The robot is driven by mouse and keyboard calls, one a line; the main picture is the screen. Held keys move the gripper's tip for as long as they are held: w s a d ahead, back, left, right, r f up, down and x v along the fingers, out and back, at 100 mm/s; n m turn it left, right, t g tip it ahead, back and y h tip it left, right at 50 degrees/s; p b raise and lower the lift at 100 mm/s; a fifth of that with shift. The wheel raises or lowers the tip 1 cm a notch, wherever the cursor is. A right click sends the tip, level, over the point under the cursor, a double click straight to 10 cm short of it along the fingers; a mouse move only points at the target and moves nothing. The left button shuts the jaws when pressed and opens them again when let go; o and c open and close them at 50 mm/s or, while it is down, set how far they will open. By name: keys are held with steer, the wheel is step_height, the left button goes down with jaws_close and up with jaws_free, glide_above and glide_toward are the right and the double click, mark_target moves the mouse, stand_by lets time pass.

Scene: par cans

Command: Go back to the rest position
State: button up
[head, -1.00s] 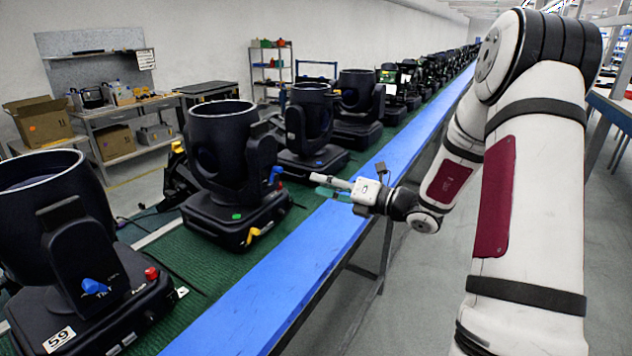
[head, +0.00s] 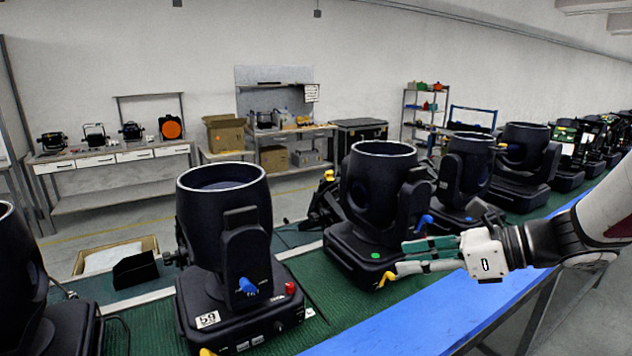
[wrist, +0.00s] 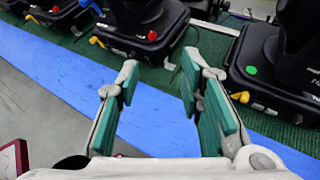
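My gripper (head: 428,256) is at the right of the head view, reaching left over the blue edge strip of the bench, with part of my arm at the right edge. In the wrist view, my gripper (wrist: 156,84) has its two green-padded fingers apart, with nothing between them. Beyond the fingertips lie the blue strip and the green mat. In the head view the fingers appear in front of the base of a black par can with a green dot (head: 375,215); whether they touch it I cannot tell.
A par can labelled 59 (head: 232,245) stands left on the green mat (head: 335,305). More par cans line the bench to the right. The blue strip (head: 425,315) is bare. A shelf bench with a cardboard box (head: 225,132) stands behind, across open floor.

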steer(key=s+a+n+g+h, duration=0.4)
steer(key=s+a+n, duration=0.1)
steer(key=s+n, duration=0.65)
steer(key=s+d+r+n+t+h, duration=0.1)
steer(key=s+d+r+n+h, duration=0.1)
steer(key=n, duration=0.4)
steer(key=s+d+r+n+t+h, duration=0.2)
steer(key=s+d+n+h, duration=0.2)
steer(key=s+n, duration=0.3)
steer(key=shift+s+d+r+h, duration=0.25)
steer(key=shift+s+r+h, duration=0.1)
steer(key=shift+h, duration=0.35)
